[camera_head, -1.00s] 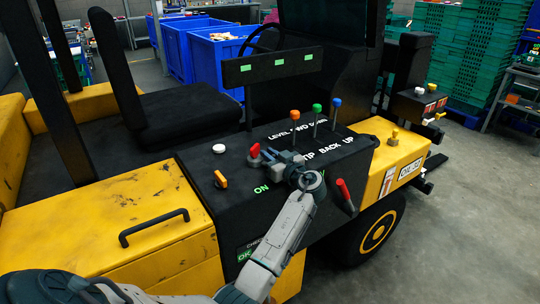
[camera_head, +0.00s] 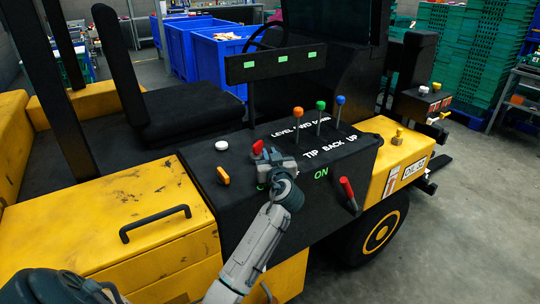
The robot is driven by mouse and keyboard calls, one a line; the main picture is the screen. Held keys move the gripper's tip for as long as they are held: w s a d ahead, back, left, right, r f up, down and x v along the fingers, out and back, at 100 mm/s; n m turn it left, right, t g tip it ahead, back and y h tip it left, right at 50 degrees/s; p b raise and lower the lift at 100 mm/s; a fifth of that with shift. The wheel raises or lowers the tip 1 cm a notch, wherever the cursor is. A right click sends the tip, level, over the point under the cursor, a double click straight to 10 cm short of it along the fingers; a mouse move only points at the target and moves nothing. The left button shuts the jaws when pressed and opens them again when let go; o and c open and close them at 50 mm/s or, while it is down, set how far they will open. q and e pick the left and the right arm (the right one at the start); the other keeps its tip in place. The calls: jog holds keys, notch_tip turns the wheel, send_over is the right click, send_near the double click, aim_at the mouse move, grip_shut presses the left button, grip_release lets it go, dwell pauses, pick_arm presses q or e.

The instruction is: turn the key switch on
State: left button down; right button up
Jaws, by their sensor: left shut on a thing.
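The key switch has a red key (camera_head: 258,147) on the black console (camera_head: 230,205) of a yellow and black forklift. My left gripper (camera_head: 265,156) is shut on the red key, coming from below and to the right. Its fingers hide the key's lower part. A green ON label (camera_head: 321,173) shows on the console to the right of my wrist. My right gripper is not in view.
Levers with orange (camera_head: 298,111), green (camera_head: 321,105) and blue (camera_head: 340,99) knobs stand behind the key. A red-handled lever (camera_head: 347,189) is on the console's right side. A white button (camera_head: 221,145) and an orange switch (camera_head: 222,175) sit to the left.

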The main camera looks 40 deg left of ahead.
pick_arm(q)
jog(key=c, duration=1.4)
grip_release()
jog(key=shift+d, duration=0.1)
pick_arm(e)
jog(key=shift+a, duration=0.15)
